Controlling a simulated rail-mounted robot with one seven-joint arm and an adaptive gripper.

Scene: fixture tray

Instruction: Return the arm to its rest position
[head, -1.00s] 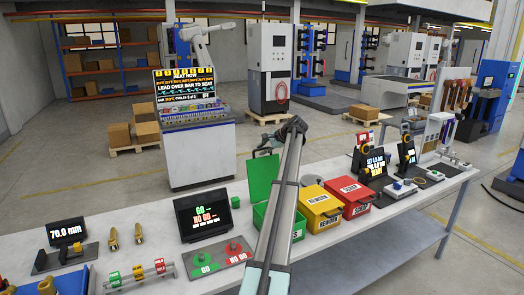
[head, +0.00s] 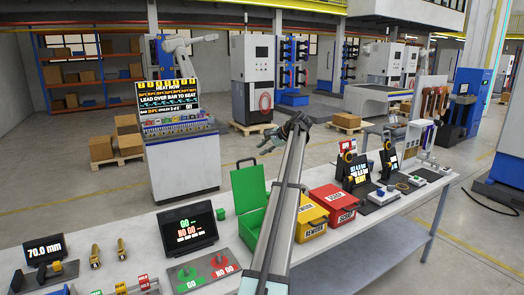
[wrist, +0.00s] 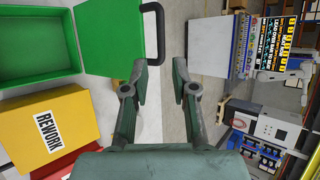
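My arm reaches out over the table in the head view, ending in my gripper (head: 262,149) above and behind the open green box (head: 245,226). In the wrist view my gripper (wrist: 160,78) has its two fingers apart, with nothing held between them. The green box (wrist: 38,78) and its raised lid (wrist: 112,35) with a black handle are at the upper left there. The lid handle appears close beside the left finger; I cannot tell if they touch.
Yellow rework box (head: 308,212) and red scrap box (head: 335,203) stand right of my arm. A go/no-go screen (head: 187,228) and gauge plate stand left. A bench with a seating display (head: 182,95) is beyond the table. Open floor lies between.

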